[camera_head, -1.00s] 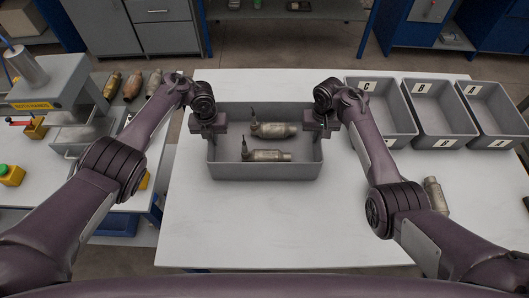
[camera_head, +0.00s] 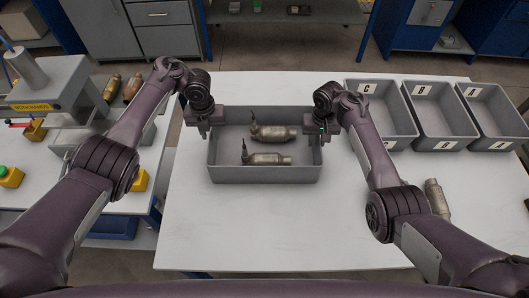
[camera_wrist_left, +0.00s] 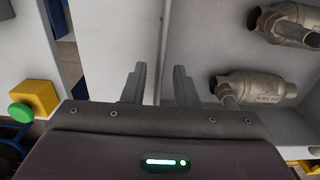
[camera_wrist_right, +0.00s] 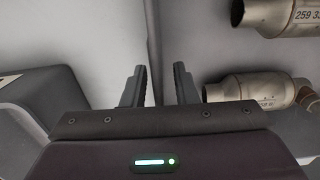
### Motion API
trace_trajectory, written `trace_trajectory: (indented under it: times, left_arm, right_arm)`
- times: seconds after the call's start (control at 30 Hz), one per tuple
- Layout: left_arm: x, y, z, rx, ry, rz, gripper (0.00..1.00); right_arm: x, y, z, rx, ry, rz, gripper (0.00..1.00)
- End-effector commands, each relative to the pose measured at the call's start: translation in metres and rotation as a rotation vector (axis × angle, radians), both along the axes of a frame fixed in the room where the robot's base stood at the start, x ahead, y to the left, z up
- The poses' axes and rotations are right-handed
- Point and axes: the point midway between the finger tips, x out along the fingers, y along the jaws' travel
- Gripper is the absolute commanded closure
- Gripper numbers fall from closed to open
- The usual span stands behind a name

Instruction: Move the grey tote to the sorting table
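The grey tote (camera_head: 264,174) is on the white table (camera_head: 250,235), left of its middle, and appears to rest flat on it. Two metal converters, the rear one (camera_head: 275,133) and the front one (camera_head: 268,159), lie inside it. My left gripper (camera_head: 206,134) is at the tote's left wall; in the left wrist view its fingers (camera_wrist_left: 159,85) are apart, with the rim line between them. My right gripper (camera_head: 318,136) is at the right wall; in the right wrist view its fingers (camera_wrist_right: 160,85) are also apart around the rim line. Contact with the wall cannot be told.
Grey bins marked C (camera_head: 381,110), B (camera_head: 432,112) and A (camera_head: 485,112) stand at the table's back right. Another converter (camera_head: 437,198) lies at the right, partly behind my arm. A bench with a press (camera_head: 50,95) stands left across a gap. The front of the table is clear.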

Motion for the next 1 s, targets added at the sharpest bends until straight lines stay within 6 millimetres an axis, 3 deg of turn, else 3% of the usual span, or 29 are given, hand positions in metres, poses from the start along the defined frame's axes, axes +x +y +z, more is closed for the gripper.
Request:
trace_trajectory:
  times: [0.1,0.27,0.73,1.0]
  left_arm:
    - [0.0,0.0,0.015,0.0,-0.001,0.001,0.74]
    - [0.0,0.0,0.023,0.0,0.001,0.0,0.74]
    - [0.0,0.0,0.023,0.0,0.001,0.001,0.74]
    - [0.0,0.0,0.022,0.0,0.001,0.0,0.74]
  right_arm:
    - [0.0,0.0,0.0,0.0,0.0,0.0,0.74]
    - [0.0,0.001,0.006,0.002,-0.001,0.001,0.74]
    - [0.0,0.001,0.095,0.003,-0.003,0.0,0.74]
    - [0.0,0.0,0.119,0.001,-0.001,0.0,0.74]
